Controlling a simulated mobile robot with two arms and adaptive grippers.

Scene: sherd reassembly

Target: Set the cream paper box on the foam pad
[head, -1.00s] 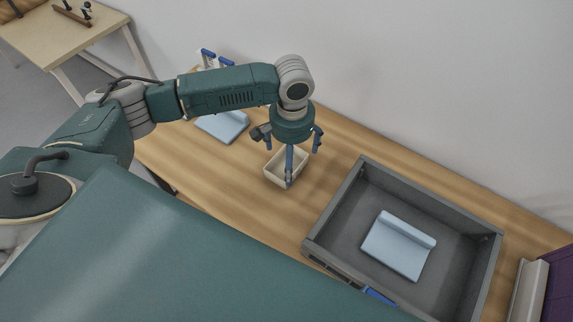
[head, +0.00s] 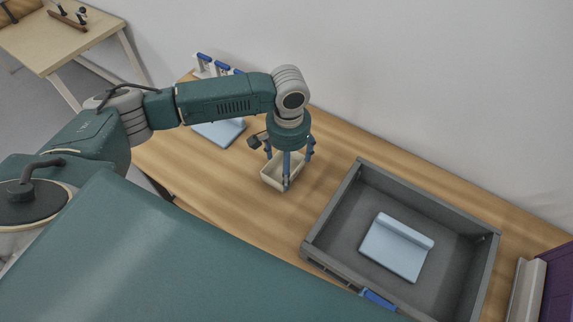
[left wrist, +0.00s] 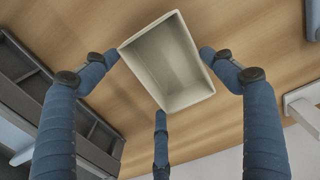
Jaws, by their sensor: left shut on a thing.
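The cream paper box (head: 271,176) is an open-topped rectangular tray on the wooden table, near the picture's middle. My left gripper (head: 288,166) points down over it, its blue fingers closed in around the box. In the left wrist view the box (left wrist: 168,65) sits between the three fingers (left wrist: 160,72), two at its sides and one at its near end. I cannot tell whether it is clear of the table. One light blue pad (head: 395,250) with a raised ridge lies in the grey open drawer; another light blue pad (head: 220,133) lies behind my left arm, partly hidden.
The grey walled drawer (head: 345,200) stands right of the box, with bare table (head: 235,190) between them. A white rack with blue-topped items (head: 203,62) stands at the back left. A purple item (head: 560,285) and a pale block (head: 527,290) are at the far right.

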